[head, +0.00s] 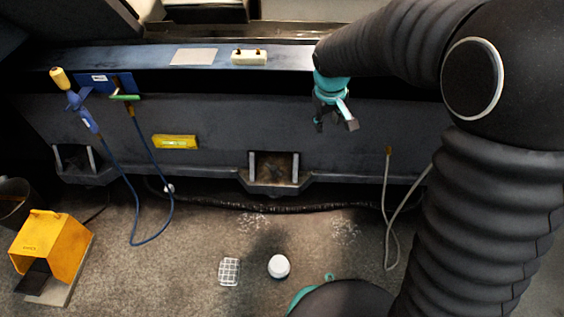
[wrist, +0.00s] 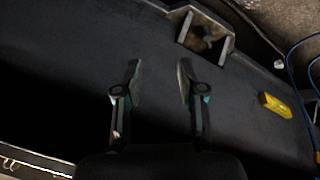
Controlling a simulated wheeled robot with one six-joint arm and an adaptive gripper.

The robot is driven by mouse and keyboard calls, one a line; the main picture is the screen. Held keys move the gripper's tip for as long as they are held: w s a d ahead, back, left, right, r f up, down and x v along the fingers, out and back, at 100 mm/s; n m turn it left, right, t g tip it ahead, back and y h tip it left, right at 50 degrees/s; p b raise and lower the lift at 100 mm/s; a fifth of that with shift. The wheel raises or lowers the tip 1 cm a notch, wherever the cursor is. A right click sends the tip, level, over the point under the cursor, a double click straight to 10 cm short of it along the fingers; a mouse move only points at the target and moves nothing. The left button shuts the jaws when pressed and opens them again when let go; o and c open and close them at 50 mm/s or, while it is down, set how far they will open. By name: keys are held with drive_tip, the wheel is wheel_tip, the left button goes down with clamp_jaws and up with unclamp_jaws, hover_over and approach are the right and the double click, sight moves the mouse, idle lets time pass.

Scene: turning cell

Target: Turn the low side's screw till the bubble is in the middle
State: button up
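A pale cream block (head: 249,57) with two small brown knobs on top sits on the dark ledge in the head view. It looks like the level with its screws, but no bubble can be made out at this size. Which side is low cannot be told. My gripper (head: 335,122) hangs to the right of the block and lower in the picture, apart from it, before the machine's dark front. In the wrist view my gripper (wrist: 158,68) has its two fingers spread with nothing between them. The pale block does not show in the wrist view.
A grey plate (head: 194,57) lies left of the block. A blue-handled tool with a cable (head: 88,118) hangs at left. A yellow bar (head: 175,142) is on the machine front and also shows in the wrist view (wrist: 277,105). A yellow pedal housing (head: 50,243) stands on the floor.

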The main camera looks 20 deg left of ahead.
drive_tip(key=w+a+f+n, duration=0.2)
drive_tip(key=a+f+n, duration=0.1)
drive_tip(key=a+f, duration=0.65)
drive_tip(key=n, duration=0.2)
approach(279, 173)
drive_tip(key=shift+g+h, duration=0.4)
drive_tip(key=f, duration=0.3)
drive_tip(key=w+f+b, duration=0.1)
drive_tip(key=f, duration=0.2)
drive_tip(key=w+f, duration=0.1)
drive_tip(key=f, duration=0.1)
drive_tip(key=shift+w+f+b, duration=0.2)
drive_tip(key=shift+f+b, duration=0.1)
drive_tip(key=shift+f, duration=0.1)
clamp_jaws()
